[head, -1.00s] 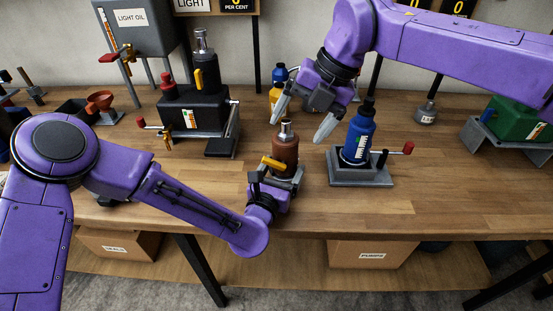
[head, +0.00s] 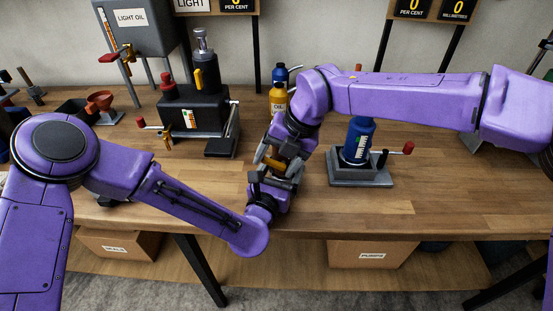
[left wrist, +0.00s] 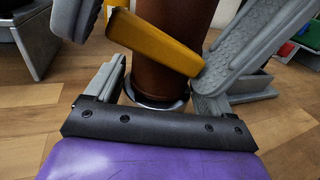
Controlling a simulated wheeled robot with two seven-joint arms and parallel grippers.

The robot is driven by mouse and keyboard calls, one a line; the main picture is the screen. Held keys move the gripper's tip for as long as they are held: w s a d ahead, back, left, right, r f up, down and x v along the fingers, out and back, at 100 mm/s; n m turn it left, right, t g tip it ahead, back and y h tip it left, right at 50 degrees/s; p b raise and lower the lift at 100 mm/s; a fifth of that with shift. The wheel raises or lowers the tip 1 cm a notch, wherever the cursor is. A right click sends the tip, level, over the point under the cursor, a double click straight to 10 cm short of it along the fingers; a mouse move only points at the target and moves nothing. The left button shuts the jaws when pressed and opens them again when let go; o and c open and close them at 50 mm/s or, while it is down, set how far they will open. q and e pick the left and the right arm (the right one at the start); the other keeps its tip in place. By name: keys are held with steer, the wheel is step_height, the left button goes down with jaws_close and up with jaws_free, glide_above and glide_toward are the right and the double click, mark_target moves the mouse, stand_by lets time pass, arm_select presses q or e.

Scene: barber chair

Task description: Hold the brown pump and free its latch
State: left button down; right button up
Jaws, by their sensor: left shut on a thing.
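The brown pump (left wrist: 162,84) stands upright on the bench, held low on its body by my left gripper (left wrist: 157,95). Its yellow latch (left wrist: 155,43) lies slanted across the front of the body. In the head view my left gripper (head: 274,182) is around the pump's lower part. My right gripper (head: 279,150) is over the pump from above and hides most of it. Its fingers look apart; in the left wrist view a ridged grey finger (left wrist: 245,52) is close to the latch's right end. I cannot tell whether they touch.
A blue pump (head: 357,142) stands in a grey base (head: 345,178) with a red-knobbed lever, just right of my right gripper. A black pump unit (head: 190,113) stands at back left. A yellow oil bottle (head: 282,100) is behind my right wrist. The bench front is clear.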

arm_select(q)
steer(key=shift+r, duration=0.1)
arm_select(e)
steer(key=c, duration=0.6)
steer(key=shift+a+f+h, duration=0.15)
steer(key=shift+h, duration=0.65)
arm_select(q)
steer(key=shift+a, duration=0.1)
arm_select(e)
steer(key=shift+w+a+h, duration=0.1)
steer(key=shift+a+h, duration=0.1)
steer(key=shift+h, duration=0.4)
steer(key=shift+d, duration=0.1)
steer(key=o, duration=1)
steer(key=shift+o, duration=0.2)
